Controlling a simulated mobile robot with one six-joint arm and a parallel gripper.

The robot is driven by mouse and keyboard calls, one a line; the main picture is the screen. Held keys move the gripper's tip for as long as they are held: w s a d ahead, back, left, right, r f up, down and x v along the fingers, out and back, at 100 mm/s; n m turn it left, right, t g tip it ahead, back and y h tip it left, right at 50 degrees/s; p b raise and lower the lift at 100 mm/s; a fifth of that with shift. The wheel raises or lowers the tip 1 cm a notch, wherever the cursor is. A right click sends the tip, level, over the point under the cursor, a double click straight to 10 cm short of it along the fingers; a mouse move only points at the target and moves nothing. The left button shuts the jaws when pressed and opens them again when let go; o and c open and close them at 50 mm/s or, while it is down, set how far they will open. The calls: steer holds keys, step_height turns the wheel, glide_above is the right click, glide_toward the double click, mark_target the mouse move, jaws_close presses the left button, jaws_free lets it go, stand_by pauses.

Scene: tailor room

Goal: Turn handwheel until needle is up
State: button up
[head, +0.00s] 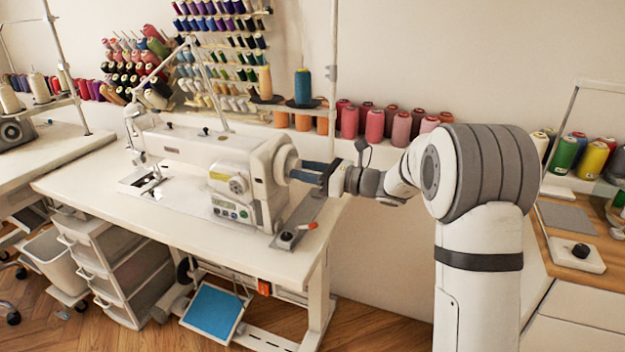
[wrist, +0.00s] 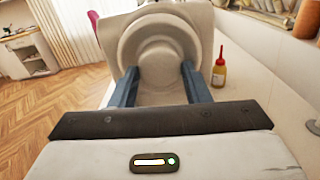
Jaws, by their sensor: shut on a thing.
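The white sewing machine (head: 215,165) stands on its white table (head: 90,185) in the head view. Its pale round handwheel (head: 284,163) is at the machine's right end and fills the upper middle of the wrist view (wrist: 155,48). My gripper (head: 302,172) reaches in from the right, level with the wheel. The needle area (head: 140,160) is at the machine's left end; the needle is too small to make out.
A small bottle with a red cap (wrist: 219,72) stands right of the wheel in the wrist view. Thread cones (head: 375,124) line the wall behind. A blue pedal (head: 212,310) is under the table. A drawer unit (head: 110,265) stands at the left.

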steer(key=shift+a+r+n+b, duration=0.1)
steer(key=shift+a+n+b, duration=0.05)
steer(key=shift+n+b, duration=5.2)
steer(key=shift+a+n+b, duration=0.1)
steer(key=shift+n+b, duration=5.05)
steer(key=shift+n, duration=0.3)
steer(key=o, duration=0.7)
steer(key=shift+s+a, duration=0.15)
steer(key=o, duration=0.3)
steer(key=shift+d, duration=0.2)
